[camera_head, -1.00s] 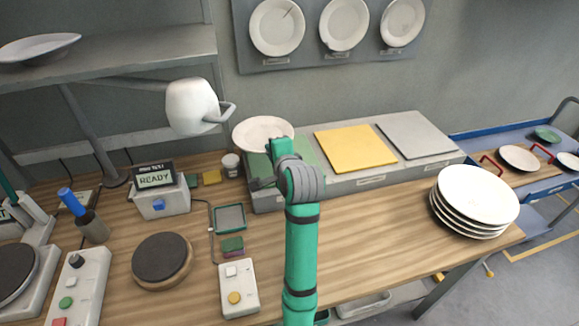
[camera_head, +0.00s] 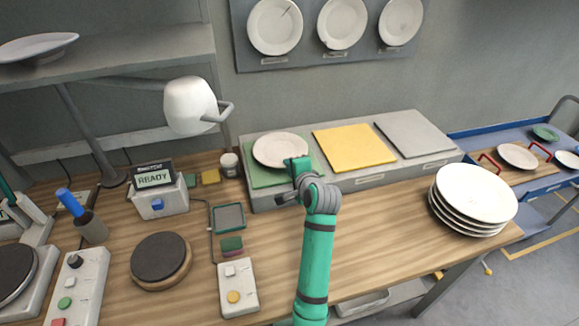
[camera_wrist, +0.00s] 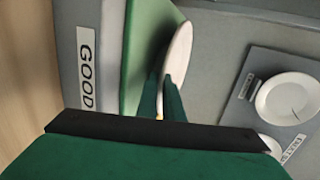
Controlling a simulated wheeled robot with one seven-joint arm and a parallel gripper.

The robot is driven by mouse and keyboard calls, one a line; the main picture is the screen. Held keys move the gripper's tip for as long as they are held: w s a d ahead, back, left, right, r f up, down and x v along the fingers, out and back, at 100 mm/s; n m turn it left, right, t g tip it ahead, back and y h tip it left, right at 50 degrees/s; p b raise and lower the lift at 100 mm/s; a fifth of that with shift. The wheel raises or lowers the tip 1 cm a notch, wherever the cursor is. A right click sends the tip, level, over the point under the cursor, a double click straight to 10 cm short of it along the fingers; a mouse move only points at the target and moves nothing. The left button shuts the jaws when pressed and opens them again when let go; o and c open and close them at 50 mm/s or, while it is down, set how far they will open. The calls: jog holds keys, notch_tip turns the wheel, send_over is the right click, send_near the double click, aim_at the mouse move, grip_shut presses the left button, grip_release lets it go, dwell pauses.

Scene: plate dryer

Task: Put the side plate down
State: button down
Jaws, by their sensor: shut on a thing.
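The side plate (camera_head: 281,149) is white and lies about level over the green mat (camera_head: 268,178) at the left end of the grey raised bench. My gripper (camera_head: 297,168) is shut on the plate's near right rim. In the wrist view the plate (camera_wrist: 179,50) shows nearly edge-on between the gripper fingers (camera_wrist: 163,100), close to the green mat (camera_wrist: 150,40). I cannot tell whether the plate touches the mat. A label reading GOOD (camera_wrist: 87,70) is on the bench's front edge there.
A yellow mat (camera_head: 353,147) and a grey mat (camera_head: 414,135) lie to the right on the bench. A plate stack (camera_head: 474,195) stands at the table's right. A lamp (camera_head: 191,105) hangs at the left.

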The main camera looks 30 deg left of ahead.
jog(key=c, duration=2.2)
grip_release()
jog(key=shift+r, duration=0.1)
jog(key=v, duration=1.2)
jog(key=shift+s, duration=0.1)
